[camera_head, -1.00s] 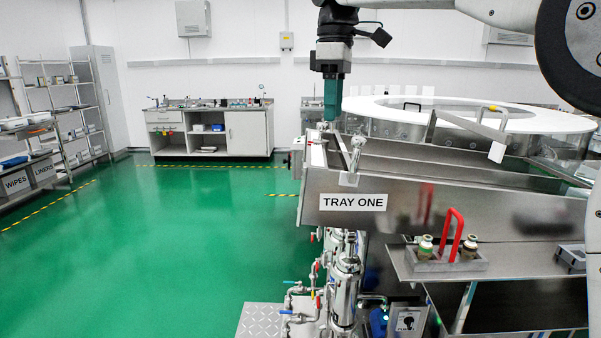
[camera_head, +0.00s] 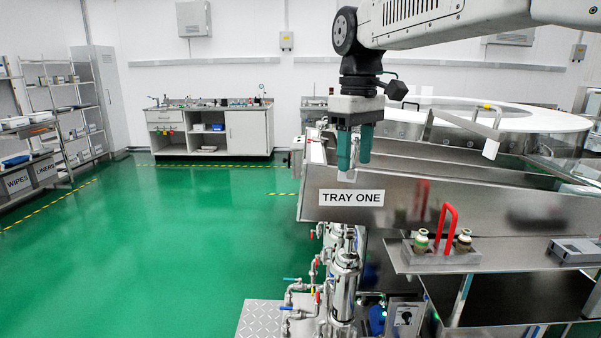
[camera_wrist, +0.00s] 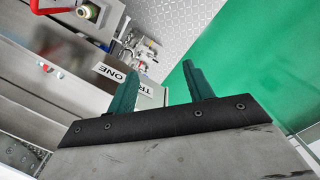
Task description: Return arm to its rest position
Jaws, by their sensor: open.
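My gripper (camera_head: 354,160) hangs fingers-down from my arm in the head view, in front of the left end of the steel tray marked TRAY ONE (camera_head: 440,205). Its two green fingers are apart with nothing between them. In the wrist view my gripper (camera_wrist: 160,78) also shows open and empty, with the TRAY ONE label (camera_wrist: 120,75) beyond the left finger and green floor beyond the right. The upper part of my arm reaches in from the top right of the head view.
A small caddy (camera_head: 441,256) with a red handle and two vials stands on a shelf below the tray. A round washer with a white rim (camera_head: 540,118) stands behind. Pipes (camera_head: 345,270) run below. Open green floor (camera_head: 170,240) lies left.

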